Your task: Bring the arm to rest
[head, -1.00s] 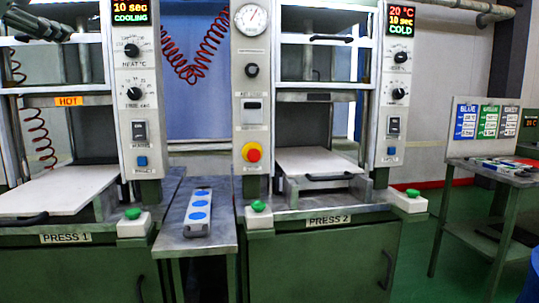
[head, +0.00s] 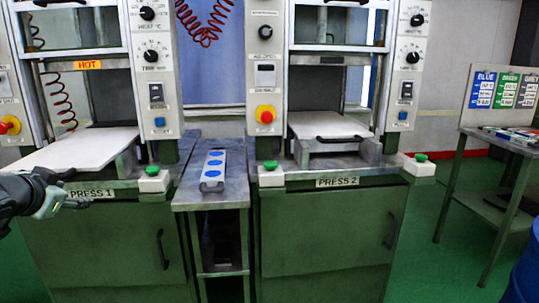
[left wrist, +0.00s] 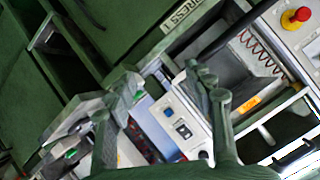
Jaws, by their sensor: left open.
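My left gripper (head: 76,191) shows at the left edge of the head view, dark and grey-green, in front of PRESS 1 below its white plate (head: 82,150). Its jaws are open and I see nothing held between them. In the left wrist view its two fingers stand apart (left wrist: 162,112), with the press frame behind them. My right gripper is not in any view.
A narrow metal table (head: 211,197) between the presses bears a grey mould (head: 213,171) with blue discs. PRESS 2 (head: 330,225) stands to its right. Green buttons (head: 153,170) sit at the press fronts. A side table (head: 505,148) and a blue drum (head: 525,270) are at right.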

